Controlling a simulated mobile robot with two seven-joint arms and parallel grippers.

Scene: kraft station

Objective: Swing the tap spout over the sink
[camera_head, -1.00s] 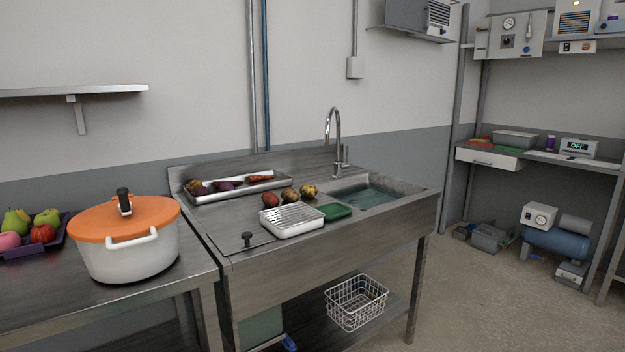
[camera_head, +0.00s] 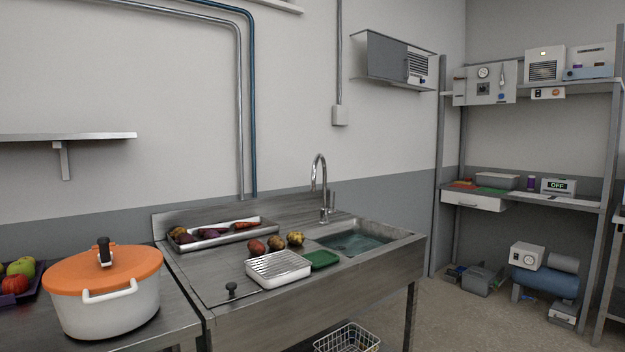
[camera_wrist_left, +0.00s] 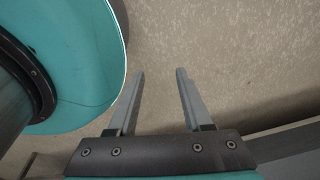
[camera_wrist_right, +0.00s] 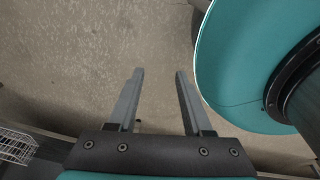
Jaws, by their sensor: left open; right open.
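The tap (camera_head: 320,182) is a tall chrome gooseneck at the back edge of the sink unit. Its spout tip hangs on the left side of the post, near the left back of the basin. The sink basin (camera_head: 390,233) holds greenish water and lies to the right and in front of the tap. Neither gripper shows in the head view. My left gripper (camera_wrist_left: 159,75) is open and empty above bare floor in the left wrist view. My right gripper (camera_wrist_right: 158,75) is open and empty above the floor in the right wrist view.
On the drainboard are a tray (camera_head: 176,246) of vegetables, several loose potatoes, a white rack (camera_head: 278,268) and a green sponge (camera_head: 323,259). An orange-lidded pot (camera_head: 105,295) stands on the left counter. A wire basket (camera_head: 347,338) sits below; it shows in the right wrist view (camera_wrist_right: 14,147).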

